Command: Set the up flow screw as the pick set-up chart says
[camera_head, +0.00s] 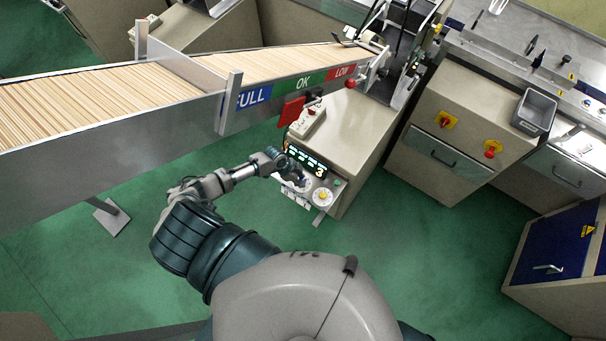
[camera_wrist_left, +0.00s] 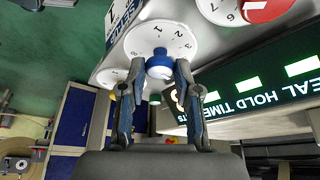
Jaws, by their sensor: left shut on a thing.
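My left gripper (camera_head: 297,182) is at the sloped control panel on the front of the beige cabinet. In the left wrist view its two fingers (camera_wrist_left: 158,78) are closed on a blue knob (camera_wrist_left: 159,62). The knob sits at the middle of a round white numbered dial (camera_wrist_left: 160,35), where the figures 1 and 2 show. In the head view the gripper largely hides this dial and knob. I cannot tell a label naming the up flow screw, and no set-up chart is readable. My right gripper is not in view.
A white dial with a yellow knob (camera_head: 323,196) is beside the gripper. A dark display with green fields (camera_head: 307,160) is above it. The stick hopper (camera_head: 110,95) with FULL, OK and LOW marks runs overhead to the left. Green floor (camera_head: 430,250) is clear to the right.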

